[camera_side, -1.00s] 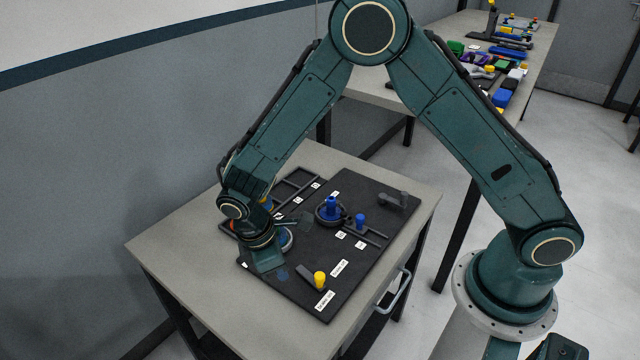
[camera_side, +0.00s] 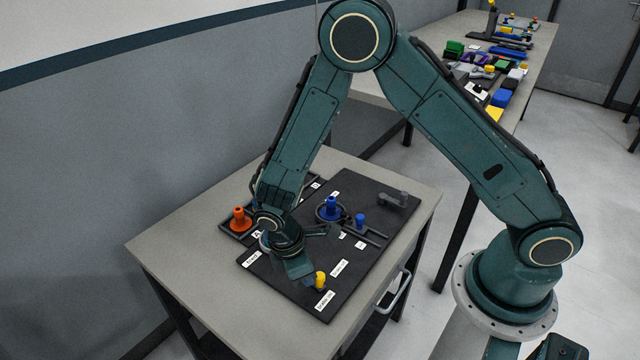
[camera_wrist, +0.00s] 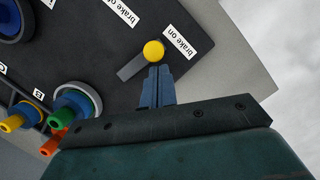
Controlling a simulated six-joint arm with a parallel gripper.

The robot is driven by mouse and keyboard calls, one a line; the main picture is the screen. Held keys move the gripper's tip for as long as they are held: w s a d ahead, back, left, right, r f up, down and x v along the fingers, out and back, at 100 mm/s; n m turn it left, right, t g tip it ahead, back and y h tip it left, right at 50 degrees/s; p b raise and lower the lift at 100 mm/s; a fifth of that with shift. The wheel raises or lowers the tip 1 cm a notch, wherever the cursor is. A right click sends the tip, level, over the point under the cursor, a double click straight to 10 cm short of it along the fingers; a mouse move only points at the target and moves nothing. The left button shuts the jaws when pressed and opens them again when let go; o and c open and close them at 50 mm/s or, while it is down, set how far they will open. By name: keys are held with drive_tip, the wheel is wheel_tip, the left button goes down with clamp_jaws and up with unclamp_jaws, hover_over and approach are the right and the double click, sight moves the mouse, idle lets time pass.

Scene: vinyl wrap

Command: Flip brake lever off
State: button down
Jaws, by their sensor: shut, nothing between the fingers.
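The brake lever is a short grey bar with a yellow knob (camera_side: 320,280), near the front corner of the black board (camera_side: 350,256). In the wrist view the yellow knob (camera_wrist: 153,51) lies beside the "brake on" label (camera_wrist: 180,41); the "brake off" label (camera_wrist: 120,10), partly cut off, is farther up. My gripper (camera_wrist: 159,69) is shut and empty, its blue-grey fingertips just below the knob and beside the lever bar; I cannot tell whether they touch. In the side view my gripper (camera_side: 309,281) is low over the board, left of the knob.
An orange peg (camera_side: 239,219) stands at the board's left. A blue peg (camera_side: 331,207), a smaller blue peg (camera_side: 360,220) and a grey lever (camera_side: 393,200) are farther back. In the wrist view, green (camera_wrist: 88,104) and yellow (camera_wrist: 14,123) parts lie left of my gripper.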

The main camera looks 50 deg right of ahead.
drive_tip(key=shift+s+d+n, duration=0.25)
drive_tip(key=shift+d+n, duration=0.1)
drive_tip(key=shift+n, duration=0.45)
idle(0.4)
drive_tip(key=n, duration=0.1)
drive_tip(key=d+n+t, duration=0.1)
drive_tip(key=shift+s+d+n+h, duration=0.1)
drive_tip(key=shift+s+n+h, duration=0.2)
drive_tip(key=shift+s, duration=0.05)
drive_tip(key=d+n, duration=0.1)
drive_tip(key=n, duration=0.2)
drive_tip(key=shift+s+d+n+t, duration=0.15)
drive_tip(key=shift+d+n+t, duration=0.15)
drive_tip(key=shift+d+t, duration=0.1)
drive_tip(key=shift+w+d, duration=0.25)
drive_tip(key=shift+d, duration=0.8)
drive_tip(key=shift+d, duration=0.1)
